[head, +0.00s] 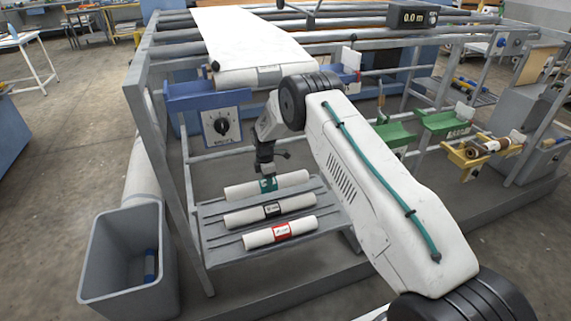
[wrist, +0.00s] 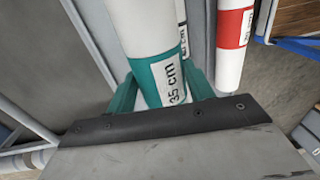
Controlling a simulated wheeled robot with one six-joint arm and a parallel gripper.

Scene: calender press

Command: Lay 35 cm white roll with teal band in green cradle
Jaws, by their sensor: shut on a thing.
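The white roll with a teal band (head: 240,191) lies at the back of the grey rack, in line with two other rolls. In the wrist view its teal band (wrist: 152,80) carries a label reading 35 cm. My gripper (head: 267,178) reaches down from above and is shut on this roll at its band, with a finger on each side in the wrist view (wrist: 163,92). I cannot tell whether the roll touches the rack. The green cradle (head: 395,134) stands to the right, beyond my arm, with a second green support (head: 441,121); both look empty.
A black-banded roll (head: 240,216) and a red-banded roll (head: 263,236) lie on the rack (head: 215,255) in front. A grey bin (head: 105,255) stands at left. A frame post (head: 170,170), blue dial unit (head: 205,100) and yellow cradle (head: 465,155) are nearby.

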